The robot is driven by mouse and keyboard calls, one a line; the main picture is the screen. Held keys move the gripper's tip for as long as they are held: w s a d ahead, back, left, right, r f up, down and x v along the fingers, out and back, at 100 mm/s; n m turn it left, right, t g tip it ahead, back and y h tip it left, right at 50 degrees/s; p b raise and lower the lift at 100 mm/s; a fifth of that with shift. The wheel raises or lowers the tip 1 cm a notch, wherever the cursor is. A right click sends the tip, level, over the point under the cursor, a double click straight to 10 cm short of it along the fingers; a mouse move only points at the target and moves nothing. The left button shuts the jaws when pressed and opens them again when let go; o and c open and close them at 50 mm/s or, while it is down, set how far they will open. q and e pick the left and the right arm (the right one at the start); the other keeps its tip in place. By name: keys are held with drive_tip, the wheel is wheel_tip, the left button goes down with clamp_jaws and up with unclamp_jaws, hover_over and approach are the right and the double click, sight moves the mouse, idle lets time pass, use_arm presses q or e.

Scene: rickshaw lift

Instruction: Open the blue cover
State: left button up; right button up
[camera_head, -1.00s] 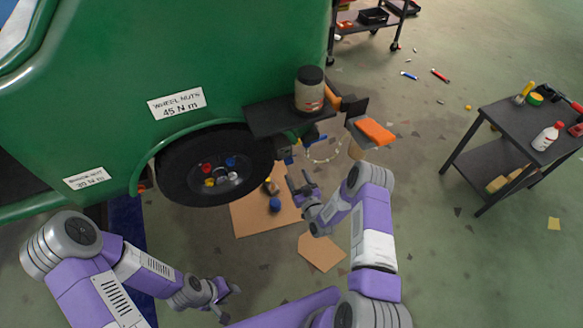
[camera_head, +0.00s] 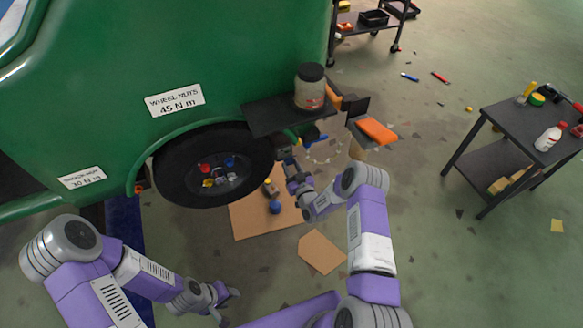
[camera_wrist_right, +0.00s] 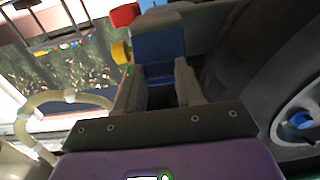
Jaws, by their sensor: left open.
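A blue boxy part (camera_wrist_right: 158,50), which looks like the blue cover, is straight ahead of my right gripper (camera_wrist_right: 160,88) in the right wrist view. A red knob (camera_wrist_right: 125,15) and a yellow knob (camera_wrist_right: 121,52) are at its left. My right gripper's fingers are apart at its near end; contact is unclear. In the head view my right gripper (camera_head: 289,168) is beside the wheel, below the dark shelf, and hides most of the area behind it. My left gripper (camera_head: 226,298) is open and empty, low over the floor.
The green vehicle's wheel (camera_head: 212,165) is left of my right gripper. A dark shelf (camera_head: 270,115) with a jar (camera_head: 310,88) overhangs it. A pale hose (camera_wrist_right: 65,97) curves at left in the wrist view. Cardboard (camera_head: 255,220) lies below. A dark cart (camera_head: 510,125) stands right.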

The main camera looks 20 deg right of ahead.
clamp_jaws()
drive_tip(key=shift+f, duration=0.1)
drive_tip(key=shift+s+f+t, duration=0.25)
drive_tip(key=shift+f+t, duration=0.7)
drive_tip(key=shift+t, duration=0.45)
drive_tip(key=shift+s+f+t, duration=0.2)
drive_tip(key=shift+f+t, duration=0.7)
drive_tip(key=shift+t, duration=0.5)
drive_tip(key=shift+w+f+t, duration=0.1)
drive_tip(key=shift+f+t, duration=0.35)
drive_tip(key=shift+t, duration=0.25)
drive_tip(key=o, duration=0.8)
unclamp_jaws()
drive_tip(key=shift+o, duration=0.2)
